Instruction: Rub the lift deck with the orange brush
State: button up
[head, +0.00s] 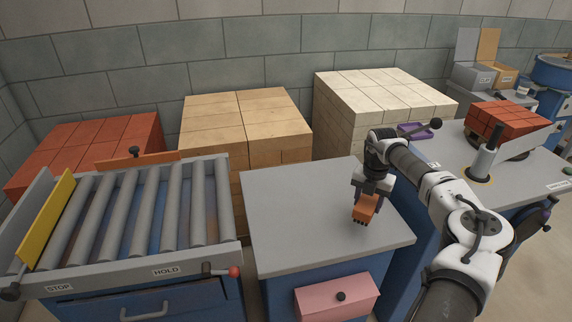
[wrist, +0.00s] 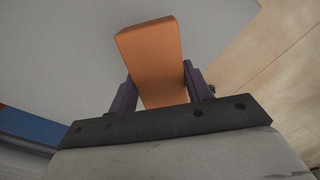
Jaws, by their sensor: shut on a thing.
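The orange brush (head: 366,205) is in my gripper (head: 368,192), with its dark bristles pointing down over the right part of the grey lift deck (head: 300,220). In the wrist view the orange brush (wrist: 152,60) sits between the two dark fingers of my gripper (wrist: 158,90), which are shut on it. The lift deck (wrist: 60,50) shows as the grey surface behind the brush. I cannot tell whether the bristles touch the deck.
A roller table (head: 135,215) with a yellow plate stands at left. Red (head: 95,145), tan (head: 240,115) and cream (head: 380,95) brick stacks stand behind. A bench with red bricks (head: 507,118) is at right. A pink drawer (head: 337,297) juts out below the deck.

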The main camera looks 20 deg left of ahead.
jog(key=shift+r+p, duration=0.95)
jog(key=shift+r, duration=0.8)
